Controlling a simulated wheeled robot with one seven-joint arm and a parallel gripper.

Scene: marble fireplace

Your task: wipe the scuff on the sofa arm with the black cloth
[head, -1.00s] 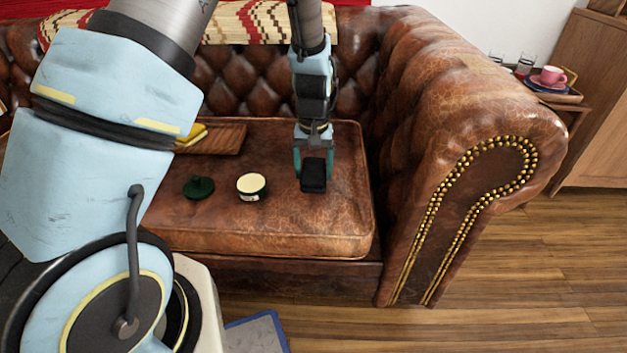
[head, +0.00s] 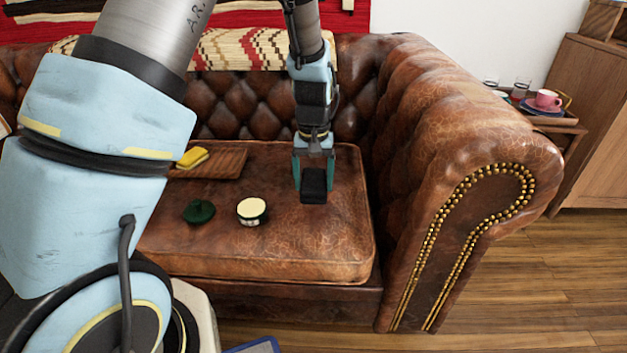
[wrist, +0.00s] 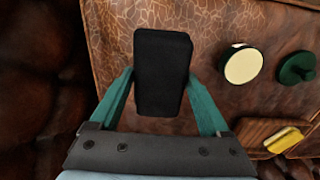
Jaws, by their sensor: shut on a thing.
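My gripper (head: 313,180) is shut on the black cloth (head: 313,186), a dark folded block, over the right part of the seat cushion. In the wrist view the cloth (wrist: 161,75) sits between the two green fingers. I cannot tell whether the cloth touches the cushion. The sofa arm (head: 450,110) is to the right of my gripper, brown leather with a lighter, worn-looking top and a studded front. I cannot make out a distinct scuff on it.
On the cushion (head: 290,260), left of my gripper, are an open cream-filled tin (head: 251,211) and a dark green lid (head: 199,211). Behind them is a wooden tray (head: 222,164) with a yellow sponge-like thing (head: 192,157). A side table (head: 560,117) with cups and glasses stands beyond the sofa arm.

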